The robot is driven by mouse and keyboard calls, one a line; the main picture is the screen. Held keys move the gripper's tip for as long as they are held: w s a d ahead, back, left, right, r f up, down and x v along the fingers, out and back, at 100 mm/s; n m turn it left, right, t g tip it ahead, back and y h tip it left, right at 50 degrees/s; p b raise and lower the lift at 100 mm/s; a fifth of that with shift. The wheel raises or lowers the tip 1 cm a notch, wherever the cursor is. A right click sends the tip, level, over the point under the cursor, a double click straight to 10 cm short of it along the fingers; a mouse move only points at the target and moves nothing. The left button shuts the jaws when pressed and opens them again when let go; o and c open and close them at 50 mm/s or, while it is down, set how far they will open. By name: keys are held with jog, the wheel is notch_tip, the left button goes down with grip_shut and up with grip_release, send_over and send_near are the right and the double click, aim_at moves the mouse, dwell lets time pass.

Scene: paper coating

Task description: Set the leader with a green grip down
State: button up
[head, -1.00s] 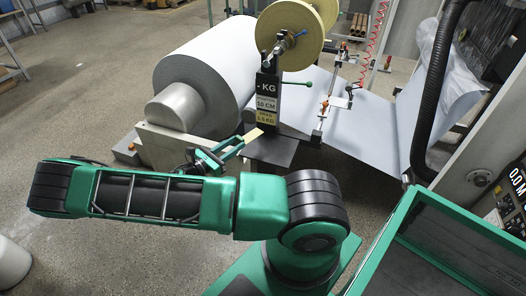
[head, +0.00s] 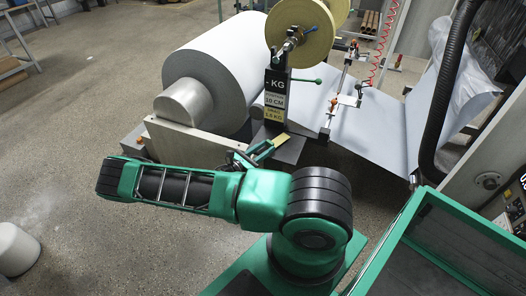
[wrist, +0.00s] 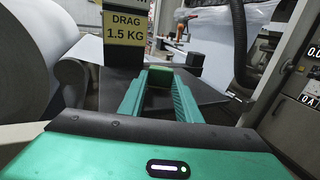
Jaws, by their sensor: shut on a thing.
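The leader's green grip (wrist: 158,76) is between the fingertips of my gripper (wrist: 160,84) in the wrist view. In the head view the leader (head: 280,139) shows as a small yellowish strip at the tip of my gripper (head: 268,149), which is shut on it. It is over or on a dark flat plate (head: 292,152) at the foot of the scale post; I cannot tell whether it touches the plate. My fingers hide part of the grip.
The post with a "DRAG 1.5 KG" sign (wrist: 124,25) stands just beyond my gripper, with a yellow roll (head: 300,32) above. A large white paper roll (head: 212,75) is to the left. A paper web (head: 365,130) and a black hose (head: 447,90) are to the right.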

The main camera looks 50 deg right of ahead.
jog(key=shift+f, duration=0.45)
jog(key=shift+f, duration=0.1)
jog(key=o, duration=1)
